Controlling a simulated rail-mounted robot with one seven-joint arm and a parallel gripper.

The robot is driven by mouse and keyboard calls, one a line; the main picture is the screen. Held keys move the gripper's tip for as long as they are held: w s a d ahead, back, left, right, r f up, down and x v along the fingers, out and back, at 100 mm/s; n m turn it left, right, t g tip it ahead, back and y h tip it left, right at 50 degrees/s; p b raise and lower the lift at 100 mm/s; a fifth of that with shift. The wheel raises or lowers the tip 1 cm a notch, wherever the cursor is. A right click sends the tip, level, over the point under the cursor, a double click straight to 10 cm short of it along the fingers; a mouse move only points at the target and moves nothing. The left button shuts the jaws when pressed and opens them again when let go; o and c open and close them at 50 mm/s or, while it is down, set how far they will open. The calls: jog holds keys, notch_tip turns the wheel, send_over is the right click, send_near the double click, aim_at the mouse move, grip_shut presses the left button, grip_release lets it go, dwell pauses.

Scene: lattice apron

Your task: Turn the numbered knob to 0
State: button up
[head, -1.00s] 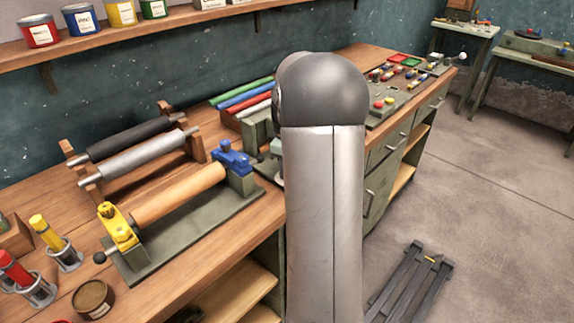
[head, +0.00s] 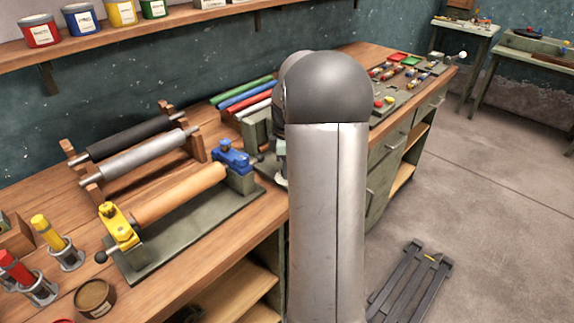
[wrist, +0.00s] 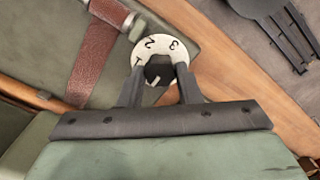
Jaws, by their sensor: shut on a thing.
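In the wrist view a round white dial (wrist: 161,43) carries the black numerals 1, 2 and 3 along its far side. A black knob (wrist: 158,70) stands at its centre with a pale line on its near side. The line points toward the camera, away from the visible numerals. My gripper (wrist: 160,75) is shut on the knob, one dark finger on each side. The near part of the dial is hidden, and I see no 0.
On the bench a roller stand (head: 190,226) with yellow and blue end blocks sits left of my arm. A rack with dark and grey rollers (head: 140,157) is behind it. Cans line the shelf (head: 150,37). A dark slatted platform (head: 400,285) lies on the floor.

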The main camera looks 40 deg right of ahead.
jog(key=o, duration=1)
notch_tip(320, 180, up, 18)
jog(key=shift+f, duration=0.25)
jog(key=s+a+f+m, duration=0.2)
jog(key=s+a+f, duration=0.15)
jog(key=a, duration=0.45)
jog(key=s+a+f+m, duration=0.2)
jog(key=s+a+f, duration=0.15)
jog(key=a, duration=0.45)
jog(key=s+a+f+m, duration=0.25)
jog(key=s+a, duration=0.25)
jog(key=a, duration=0.3)
jog(key=s+a+f+m, duration=0.1)
jog(key=s+f, duration=0.1)
jog(key=s, duration=0.1)
jog(key=s+a+f, duration=0.2)
jog(key=s+a+f+m, duration=0.1)
jog(key=s+a+f, duration=0.1)
jog(key=s, duration=0.1)
jog(key=shift+s+f+m, duration=0.2)
jog(key=shift+s+m, duration=0.15)
